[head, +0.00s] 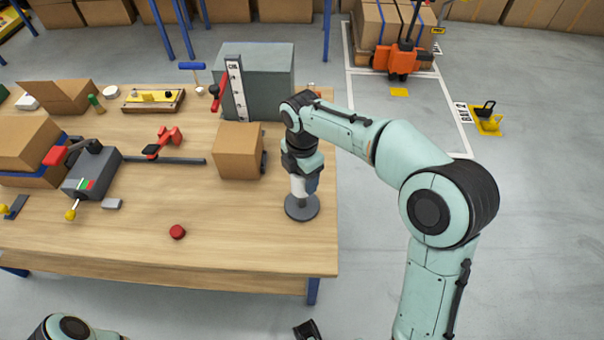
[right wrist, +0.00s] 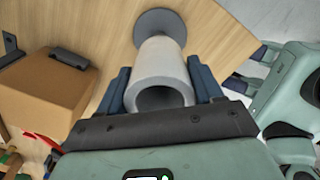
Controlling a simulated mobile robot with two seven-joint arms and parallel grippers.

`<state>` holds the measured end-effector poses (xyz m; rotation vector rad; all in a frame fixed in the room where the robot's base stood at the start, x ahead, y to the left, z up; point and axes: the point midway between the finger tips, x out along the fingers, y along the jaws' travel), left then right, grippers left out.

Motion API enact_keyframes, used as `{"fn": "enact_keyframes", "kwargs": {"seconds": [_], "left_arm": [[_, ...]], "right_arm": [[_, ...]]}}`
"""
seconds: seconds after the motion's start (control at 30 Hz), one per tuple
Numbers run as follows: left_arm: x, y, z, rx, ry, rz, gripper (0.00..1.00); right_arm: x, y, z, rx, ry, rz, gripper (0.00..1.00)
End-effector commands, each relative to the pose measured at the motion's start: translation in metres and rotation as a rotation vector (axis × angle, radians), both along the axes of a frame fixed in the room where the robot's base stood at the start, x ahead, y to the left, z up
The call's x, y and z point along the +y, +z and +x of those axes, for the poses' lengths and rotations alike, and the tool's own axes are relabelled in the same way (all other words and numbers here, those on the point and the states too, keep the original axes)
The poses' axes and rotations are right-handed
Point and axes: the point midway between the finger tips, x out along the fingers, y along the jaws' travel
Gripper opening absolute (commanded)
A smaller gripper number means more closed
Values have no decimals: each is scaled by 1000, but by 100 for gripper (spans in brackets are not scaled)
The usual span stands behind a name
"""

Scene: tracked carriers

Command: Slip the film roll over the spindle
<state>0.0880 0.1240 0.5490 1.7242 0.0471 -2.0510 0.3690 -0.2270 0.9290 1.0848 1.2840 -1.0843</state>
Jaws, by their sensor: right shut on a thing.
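The film roll (right wrist: 158,78) is a pale, hollow cylinder held between the two blue fingers of my right gripper (right wrist: 162,92). In the head view the white roll (head: 298,187) hangs below my right gripper (head: 304,183), close above the round dark grey base of the spindle (head: 302,208). The base also shows beyond the roll's far end in the right wrist view (right wrist: 160,22). The spindle's post is hidden, and I cannot tell whether it is inside the roll. The roll's near opening looks dark. My left gripper is not clearly seen; only part of that arm shows at the bottom left.
A cardboard box (head: 239,151) stands just left of the spindle, with a large grey cabinet (head: 262,82) behind. A red knob (head: 177,232) lies on the table's (head: 230,245) front. The table's right edge is close to the spindle. Open floor lies to the right.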

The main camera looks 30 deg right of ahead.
Motion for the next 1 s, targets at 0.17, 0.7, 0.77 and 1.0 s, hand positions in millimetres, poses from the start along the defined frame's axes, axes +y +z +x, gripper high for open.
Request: {"fn": "enact_keyframes", "kwargs": {"seconds": [0.17,0.7,0.77,1.0], "left_arm": [[0,-1,0,0,0,0,43],[0,-10,-3,3,0,0,43],[0,-11,-3,3,0,0,43],[0,-14,-4,5,0,1,43]], "right_arm": [[0,-1,0,-1,0,0,32],[0,-17,0,0,0,0,32],[0,-18,0,0,0,0,32],[0,-25,0,0,0,0,32]]}}
